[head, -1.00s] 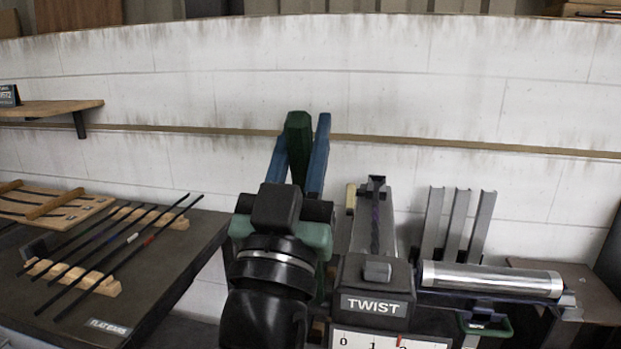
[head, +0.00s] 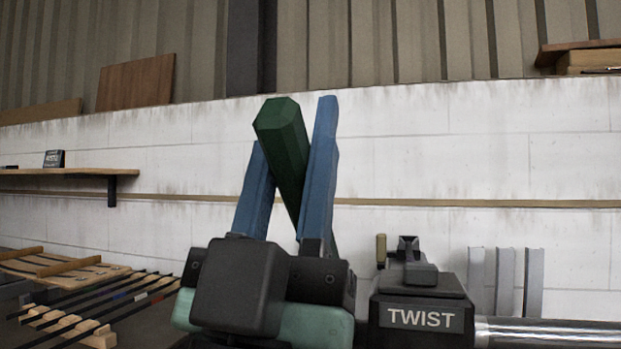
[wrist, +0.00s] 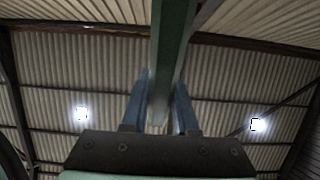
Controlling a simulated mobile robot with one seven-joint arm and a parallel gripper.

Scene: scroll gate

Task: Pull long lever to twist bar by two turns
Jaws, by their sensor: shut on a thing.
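The long lever is a dark green faceted bar (head: 284,150) and stands up, tilted, between the two blue fingers of my gripper (head: 292,128). My gripper is shut on it, and its top end sticks out near the fingertips. In the wrist view the green lever (wrist: 172,45) runs between the fingers (wrist: 160,90) toward the top edge. The black machine box labelled TWIST (head: 420,308) is to the right of my gripper. The lever's lower end is hidden behind my wrist. The bar's twist and the dial cannot be seen now.
A silver cylinder (head: 550,332) lies right of the TWIST box. Upright grey channels (head: 505,280) stand behind it. A bench with several dark rods (head: 100,305) is at lower left, below a wall shelf (head: 60,172). The air above the lever is clear.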

